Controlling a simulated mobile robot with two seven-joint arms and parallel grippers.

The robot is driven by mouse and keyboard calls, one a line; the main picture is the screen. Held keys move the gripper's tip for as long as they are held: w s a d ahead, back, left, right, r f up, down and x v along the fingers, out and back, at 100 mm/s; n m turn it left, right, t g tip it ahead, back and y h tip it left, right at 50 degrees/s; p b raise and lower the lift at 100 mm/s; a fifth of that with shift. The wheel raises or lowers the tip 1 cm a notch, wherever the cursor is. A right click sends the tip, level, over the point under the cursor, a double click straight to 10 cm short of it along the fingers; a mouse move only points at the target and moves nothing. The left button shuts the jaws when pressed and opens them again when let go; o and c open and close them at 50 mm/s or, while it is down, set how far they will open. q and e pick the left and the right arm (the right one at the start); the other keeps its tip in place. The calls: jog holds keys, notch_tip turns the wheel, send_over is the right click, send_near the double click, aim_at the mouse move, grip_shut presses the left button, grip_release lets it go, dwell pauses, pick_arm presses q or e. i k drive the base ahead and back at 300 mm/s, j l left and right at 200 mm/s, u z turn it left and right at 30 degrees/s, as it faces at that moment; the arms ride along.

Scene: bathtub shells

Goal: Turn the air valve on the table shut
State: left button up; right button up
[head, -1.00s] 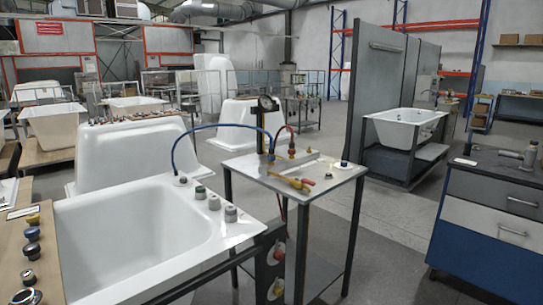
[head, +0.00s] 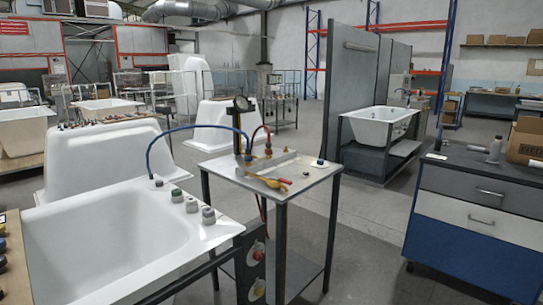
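A small metal-topped table (head: 300,181) stands in the middle, right of the near white bathtub shell. On its top lies a yellow fitting (head: 262,181) with a red end, perhaps the air valve; its exact shape and lever setting are too small to tell. A blue hose (head: 150,150) arches from the tub rim to the table. A short red hose (head: 257,128) comes down to a red fitting (head: 268,150). Neither of my grippers is in view.
The near tub shell (head: 90,225) fills the lower left, with several grey and green knobs on its rim. A drawer cabinet (head: 470,200) stands right. Grey floor between table and cabinet is clear.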

aim_at(281, 180)
jog(key=i+l+u, duration=0.1)
jog(key=l, duration=0.25)
jog(key=i+l+u, duration=0.1)
jog(key=l, duration=0.25)
jog(key=i+l+u, duration=0.1)
jog(key=l, duration=0.25)
jog(key=i+l, duration=0.2)
jog(key=l, duration=0.15)
jog(key=u, duration=0.05)
